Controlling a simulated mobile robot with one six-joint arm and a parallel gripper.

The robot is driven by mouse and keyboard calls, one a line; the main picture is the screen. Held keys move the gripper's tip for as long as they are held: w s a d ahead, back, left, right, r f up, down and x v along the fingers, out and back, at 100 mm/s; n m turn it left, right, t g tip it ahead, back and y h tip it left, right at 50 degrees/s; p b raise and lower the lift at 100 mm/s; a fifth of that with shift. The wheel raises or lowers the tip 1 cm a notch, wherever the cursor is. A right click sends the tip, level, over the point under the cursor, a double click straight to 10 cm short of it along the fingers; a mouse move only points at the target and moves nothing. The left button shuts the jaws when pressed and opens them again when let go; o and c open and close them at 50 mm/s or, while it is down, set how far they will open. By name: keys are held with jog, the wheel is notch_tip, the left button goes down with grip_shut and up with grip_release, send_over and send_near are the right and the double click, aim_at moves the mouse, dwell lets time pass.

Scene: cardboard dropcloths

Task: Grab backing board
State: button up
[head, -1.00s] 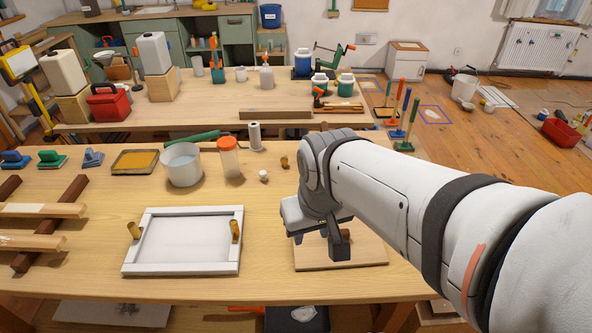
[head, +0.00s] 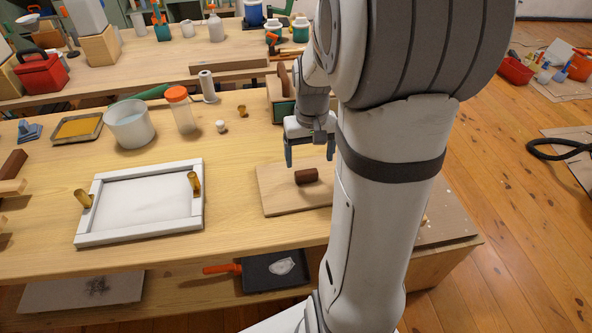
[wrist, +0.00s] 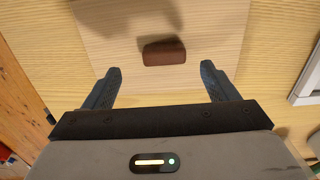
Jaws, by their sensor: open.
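The backing board (head: 275,203) is a thin, pale wooden panel lying flat on the workbench, right of the white frame. A dark brown block (head: 307,176), like a handle, sits on its upper face. In the wrist view the board (wrist: 110,30) fills the upper middle, with the brown block (wrist: 164,52) just ahead of my fingertips. My gripper (head: 310,160) is open and empty above the board. In the wrist view its two fingers (wrist: 160,69) are spread wider than the block, apart from it. My arm hides the board's right side in the head view.
The white frame (head: 83,227) lies to the left, with brass-coloured pegs on its left and right sides. A white bucket (head: 130,128), an orange-lidded jar (head: 182,112) and a paper roll (head: 208,88) stand behind. Bare bench separates frame and board.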

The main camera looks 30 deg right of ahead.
aim_at(306, 172)
jog(key=f, duration=0.6)
jog(key=shift+w+a+f, duration=0.25)
jog(key=shift+f, duration=0.1)
jog(key=c, duration=1.1)
jog(key=shift+r, duration=0.1)
